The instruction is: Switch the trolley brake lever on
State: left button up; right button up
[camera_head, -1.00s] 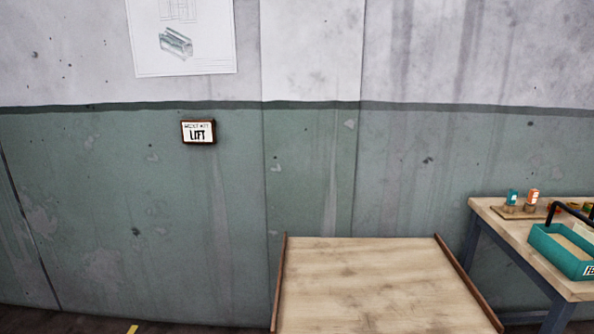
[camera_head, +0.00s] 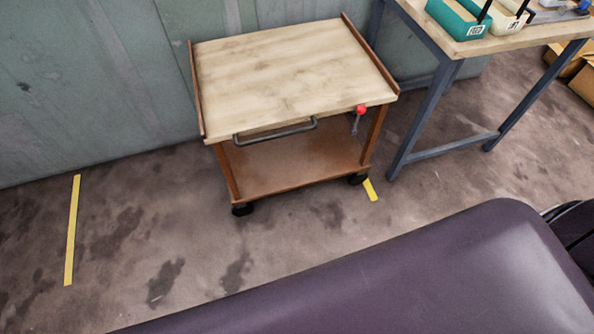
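The trolley (camera_head: 290,75) stands against the green-grey wall in the head view, with a pale wooden top, brown side rails and a brown lower shelf (camera_head: 295,165). A dark bar handle (camera_head: 275,131) runs along its front edge. The brake lever (camera_head: 357,119) is at the front right corner, just under the top. It has a red knob at its upper end and a short grey stem pointing down. Neither of my grippers is in view.
A workbench (camera_head: 438,68) with blue-grey legs stands right of the trolley, carrying a teal tote (camera_head: 459,22) and a cream tote (camera_head: 507,18). Cardboard boxes (camera_head: 580,75) sit at far right. Yellow floor tape (camera_head: 72,230) lies at left. The floor before the trolley is clear. My purple body fills the lower right.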

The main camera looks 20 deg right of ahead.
aim_at(361, 109)
jog(key=l+z, duration=0.1)
jog(key=z, duration=0.95)
